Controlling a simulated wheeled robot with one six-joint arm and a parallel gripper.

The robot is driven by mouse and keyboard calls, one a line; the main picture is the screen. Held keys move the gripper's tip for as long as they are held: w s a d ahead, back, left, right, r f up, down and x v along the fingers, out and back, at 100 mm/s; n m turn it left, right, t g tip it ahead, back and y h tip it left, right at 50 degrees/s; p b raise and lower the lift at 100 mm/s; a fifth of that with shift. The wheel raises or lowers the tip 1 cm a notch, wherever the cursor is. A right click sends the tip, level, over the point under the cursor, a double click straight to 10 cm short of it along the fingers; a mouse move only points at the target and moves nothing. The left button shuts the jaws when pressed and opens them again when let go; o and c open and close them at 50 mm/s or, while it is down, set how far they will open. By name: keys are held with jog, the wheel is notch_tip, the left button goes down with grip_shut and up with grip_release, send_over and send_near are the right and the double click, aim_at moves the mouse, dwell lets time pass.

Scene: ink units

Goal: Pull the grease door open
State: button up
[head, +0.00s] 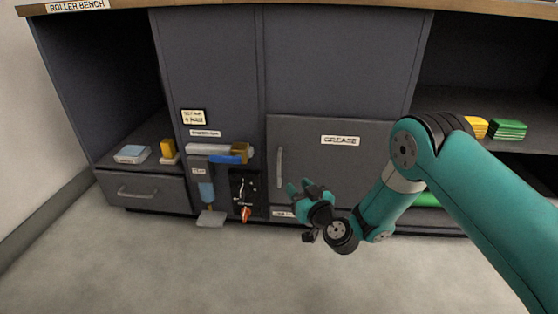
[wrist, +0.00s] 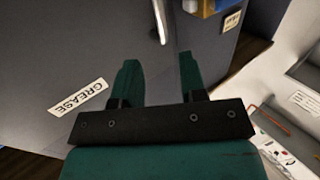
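The grease door (head: 340,172) is a dark grey panel low in the bench front, with a white GREASE label (head: 340,141). It looks shut. Its pale upright handle (head: 279,167) is near the left edge. My gripper (head: 299,186) is in front of the door's lower left, just right of the handle in the head view. In the wrist view my gripper (wrist: 158,58) is open, with nothing between its two green fingers. The handle (wrist: 160,20) shows beyond the fingertips, roughly in line with the gap, apart from them. The label (wrist: 78,97) lies left of the fingers.
Left of the door are a blue-and-yellow dispenser (head: 230,154) with a tray and a black panel (head: 244,190) with a red knob. A drawer (head: 140,191) is further left. Yellow and green stacks (head: 508,129) sit on the right shelf. The floor (head: 200,270) in front is clear.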

aim_at(280, 168)
jog(key=b+x, duration=0.2)
jog(key=x, duration=0.8)
jog(key=shift+w+a+f, duration=0.15)
jog(key=shift+f, duration=0.05)
jog(key=shift+w+a+r, duration=0.15)
jog(key=shift+w+a, duration=0.1)
jog(key=shift+w, duration=0.25)
grip_shut()
